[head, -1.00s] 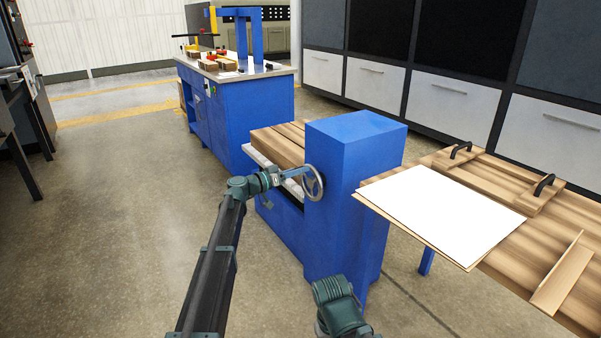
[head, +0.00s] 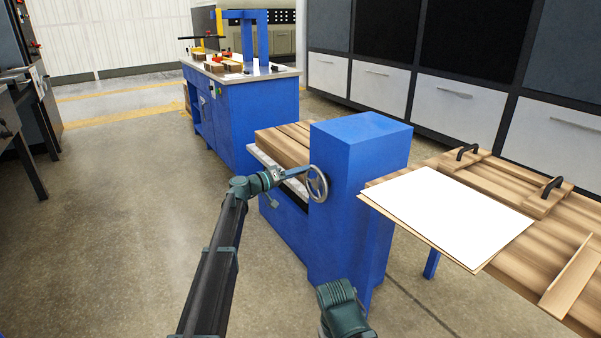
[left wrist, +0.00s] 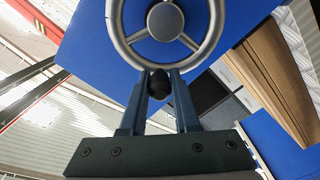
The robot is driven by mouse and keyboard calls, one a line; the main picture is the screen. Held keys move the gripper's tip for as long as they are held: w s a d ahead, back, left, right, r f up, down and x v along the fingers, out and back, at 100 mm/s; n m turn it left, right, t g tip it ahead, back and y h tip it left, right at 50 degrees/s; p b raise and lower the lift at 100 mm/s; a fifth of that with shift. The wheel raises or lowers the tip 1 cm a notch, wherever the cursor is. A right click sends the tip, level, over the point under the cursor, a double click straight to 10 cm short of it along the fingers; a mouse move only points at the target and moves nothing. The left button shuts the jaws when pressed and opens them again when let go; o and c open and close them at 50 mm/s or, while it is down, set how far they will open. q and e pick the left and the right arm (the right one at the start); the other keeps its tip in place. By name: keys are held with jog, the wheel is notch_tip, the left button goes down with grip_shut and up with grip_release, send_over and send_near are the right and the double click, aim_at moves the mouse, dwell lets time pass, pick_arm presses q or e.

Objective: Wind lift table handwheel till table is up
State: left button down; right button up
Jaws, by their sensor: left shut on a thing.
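A silver spoked handwheel (head: 316,184) is on the left face of the blue lift table's housing (head: 362,145). My left gripper (head: 285,174) reaches it from the left. In the left wrist view the handwheel (left wrist: 166,20) fills the top, and my left gripper (left wrist: 159,85) is shut on its dark handle knob (left wrist: 159,84) at the bottom of the rim. The lift table's top (head: 279,163) is a pale slab with wooden boards (head: 284,142) on it, to the left of the housing. My right arm shows at the bottom of the head view, but its gripper is out of sight.
A wooden table (head: 505,240) with a white sheet (head: 445,214) and black-handled boards stands at the right. A blue workbench (head: 240,105) stands behind the lift table. Dark cabinets with white drawers line the back right.

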pick_arm(q)
jog(key=c, duration=0.7)
grip_release()
jog(key=shift+o, duration=0.2)
jog(key=shift+s+a, duration=0.1)
jog(key=v, duration=1.3)
jog(key=shift+s+a, duration=0.2)
jog(key=shift+a, duration=0.1)
